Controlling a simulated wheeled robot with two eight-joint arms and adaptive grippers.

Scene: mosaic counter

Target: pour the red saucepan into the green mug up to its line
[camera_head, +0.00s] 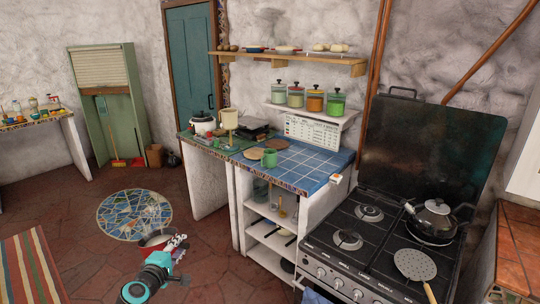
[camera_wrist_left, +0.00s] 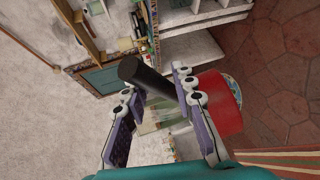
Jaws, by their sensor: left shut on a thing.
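The green mug (camera_head: 269,158) stands upright on the blue-tiled counter (camera_head: 308,165). It is too small to make out a line or what is inside. My left gripper (camera_head: 176,245) is well short of the counter, in front of it and low to the left, over the floor. It is shut on the dark handle (camera_wrist_left: 142,76) of the red saucepan (camera_wrist_left: 216,104). In the head view the saucepan (camera_head: 156,238) shows small beside my gripper, partly hidden by it. Its contents cannot be made out. My right gripper is not in view.
Round mats (camera_head: 254,153) lie by the mug. A white rice cooker (camera_head: 203,122) and a cream appliance (camera_head: 228,122) stand farther left. The stove (camera_head: 385,245) with a kettle (camera_head: 436,218) is to the right. Open shelves are below the counter; floor before it is clear.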

